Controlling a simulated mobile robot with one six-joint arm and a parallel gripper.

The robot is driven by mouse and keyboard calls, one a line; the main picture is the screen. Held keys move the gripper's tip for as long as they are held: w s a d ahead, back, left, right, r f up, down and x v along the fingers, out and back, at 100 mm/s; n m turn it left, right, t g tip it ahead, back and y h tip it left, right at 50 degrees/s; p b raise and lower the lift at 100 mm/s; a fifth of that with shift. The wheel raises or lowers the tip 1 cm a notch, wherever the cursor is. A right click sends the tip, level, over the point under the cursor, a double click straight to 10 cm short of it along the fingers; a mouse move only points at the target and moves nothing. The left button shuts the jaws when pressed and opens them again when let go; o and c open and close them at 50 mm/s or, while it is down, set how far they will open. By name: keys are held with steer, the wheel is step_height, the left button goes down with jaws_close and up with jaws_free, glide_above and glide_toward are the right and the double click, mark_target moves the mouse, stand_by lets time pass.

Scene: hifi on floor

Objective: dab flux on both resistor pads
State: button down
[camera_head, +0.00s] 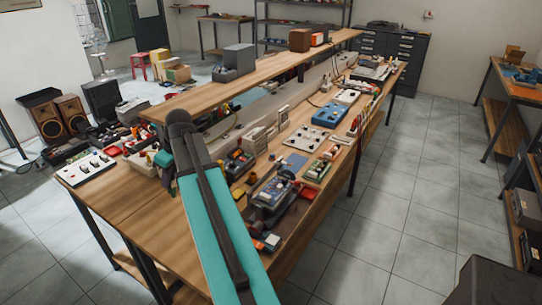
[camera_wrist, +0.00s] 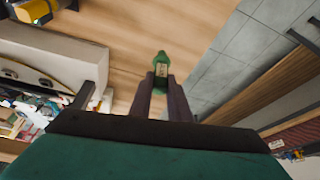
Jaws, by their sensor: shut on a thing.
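My gripper (camera_wrist: 161,84) is shut on a small green thing with a pale label (camera_wrist: 162,67), in the middle of the wrist view. Its narrow green tip points away from the jaws, and its lower part is hidden between the fingers. I cannot tell for sure that it is the flux. Bare wood lies beyond it, with a gap I cannot judge. In the head view my teal arm crosses the workbench (camera_head: 130,195), and the jaws cannot be made out. A green board (camera_head: 317,171) lies right of the arm. Resistor pads are too small to tell.
A white panel with dark parts (camera_head: 87,168) lies at the bench's left end. A pale dotted panel (camera_head: 303,137) and a blue device (camera_head: 332,115) stand farther back. A raised shelf (camera_head: 270,74) runs along the bench. Clutter crowds the right side; the front left is bare.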

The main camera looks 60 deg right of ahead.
steer(key=s+d+n+p, duration=0.1)
steer(key=s+d+p, duration=0.1)
steer(key=s+d, duration=0.9)
steer(key=s+d+n+y+p, duration=0.1)
steer(key=s+d+p, duration=0.2)
steer(key=s+d, duration=0.9)
steer(key=d, duration=0.4)
steer(key=shift+d, duration=0.35)
steer(key=shift+g, duration=0.3)
steer(key=shift+f+b, duration=1)
steer(key=shift+f, duration=1.25)
steer(key=shift+s+f+b, duration=0.15)
steer(key=shift+f+b, duration=0.35)
steer(key=shift+b, duration=0.05)
stand_by(1.0)
steer(key=shift+r, duration=0.1)
